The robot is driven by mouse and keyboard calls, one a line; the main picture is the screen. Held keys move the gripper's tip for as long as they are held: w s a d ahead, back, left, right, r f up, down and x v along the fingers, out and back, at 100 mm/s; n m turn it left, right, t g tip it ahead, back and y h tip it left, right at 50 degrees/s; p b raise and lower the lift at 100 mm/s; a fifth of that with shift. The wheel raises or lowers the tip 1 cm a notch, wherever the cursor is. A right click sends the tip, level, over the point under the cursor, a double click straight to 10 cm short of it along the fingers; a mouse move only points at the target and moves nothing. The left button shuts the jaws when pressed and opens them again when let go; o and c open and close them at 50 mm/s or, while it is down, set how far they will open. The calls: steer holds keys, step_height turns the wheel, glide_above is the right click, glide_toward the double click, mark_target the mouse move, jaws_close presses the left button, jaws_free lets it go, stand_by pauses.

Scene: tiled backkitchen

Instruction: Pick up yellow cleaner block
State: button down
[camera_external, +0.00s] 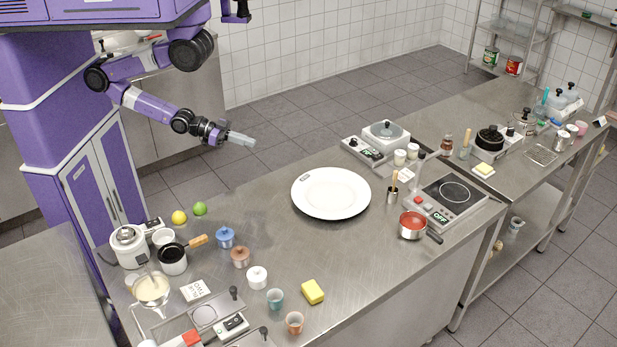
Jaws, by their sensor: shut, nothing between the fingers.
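The yellow cleaner block (313,291) lies flat on the steel counter (345,260), near its front edge, to the right of a teal cup. My gripper (250,142) is shut and empty. It hangs in the air beyond the back edge of the counter, up and to the left of the block and well apart from it. Another small yellow block (483,169) rests on a white holder on the right-hand counter; I cannot tell what it is.
A teal cup (275,298), an orange cup (294,322) and a white pot (257,277) stand left of the block. A large white plate (331,192) lies behind it. A red-filled saucepan (412,226) stands to the right. The counter between block and plate is clear.

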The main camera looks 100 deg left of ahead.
steer(key=c, duration=0.8)
jaws_free()
steer(key=shift+c, duration=0.2)
